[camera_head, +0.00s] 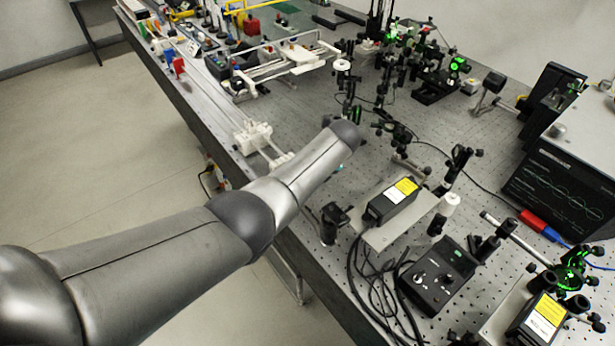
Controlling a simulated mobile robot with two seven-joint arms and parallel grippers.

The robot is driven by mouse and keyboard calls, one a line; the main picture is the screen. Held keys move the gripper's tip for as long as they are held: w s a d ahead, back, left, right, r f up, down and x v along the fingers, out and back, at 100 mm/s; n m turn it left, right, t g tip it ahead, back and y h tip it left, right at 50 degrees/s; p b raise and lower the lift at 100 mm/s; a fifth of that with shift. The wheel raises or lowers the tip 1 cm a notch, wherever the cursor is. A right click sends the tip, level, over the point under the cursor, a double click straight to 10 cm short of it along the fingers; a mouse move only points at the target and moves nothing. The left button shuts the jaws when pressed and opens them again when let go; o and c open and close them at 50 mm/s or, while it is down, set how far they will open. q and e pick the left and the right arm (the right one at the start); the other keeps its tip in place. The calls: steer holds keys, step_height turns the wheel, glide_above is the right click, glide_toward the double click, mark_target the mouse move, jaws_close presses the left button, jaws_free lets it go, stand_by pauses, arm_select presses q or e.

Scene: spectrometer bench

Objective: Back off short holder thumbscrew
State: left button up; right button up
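My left arm comes in from the left and reaches over the bench, its far end among the optics near the middle. Its gripper is hidden behind the arm or too small to make out. My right gripper is not in view. Several black post holders stand on the bench. A short black holder (331,222) stands near the front edge, just right of my forearm. Another dark holder (437,225) stands beside a white cylinder. I cannot tell which one is the short holder of the task, and no thumbscrew is clear at this size.
A black laser box (390,204) sits on a light plate. A black control box (438,277) has loose cables (372,285) beside it. An oscilloscope (562,195) stands at the right. Optics with green light crowd the back. Bare perforated bench (290,112) lies beyond my arm.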

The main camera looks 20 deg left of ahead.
arm_select(q)
jaws_close()
stand_by(0.4)
steer(key=shift+r+p, duration=0.15)
steer(key=shift+p, duration=0.4)
steer(key=h+p, duration=0.1)
steer(key=p, duration=0.1)
steer(key=t+h+p, duration=0.1)
steer(key=p, duration=0.2)
steer(key=shift+s+a+r+n, duration=0.2)
steer(key=shift+a+n, duration=0.1)
steer(key=shift+a, duration=0.1)
steer(key=shift+f+h+p, duration=0.1)
steer(key=shift+h+p, duration=0.25)
steer(key=shift+h, duration=0.15)
steer(key=shift+a+f+t+h+p, duration=0.1)
steer(key=shift+a+t+h+p, duration=0.1)
steer(key=shift+t+h+p, duration=0.25)
steer(key=shift+s+a+f+n+t+h, duration=0.15)
steer(key=shift+n+t+h, duration=0.3)
steer(key=shift+h, duration=0.5)
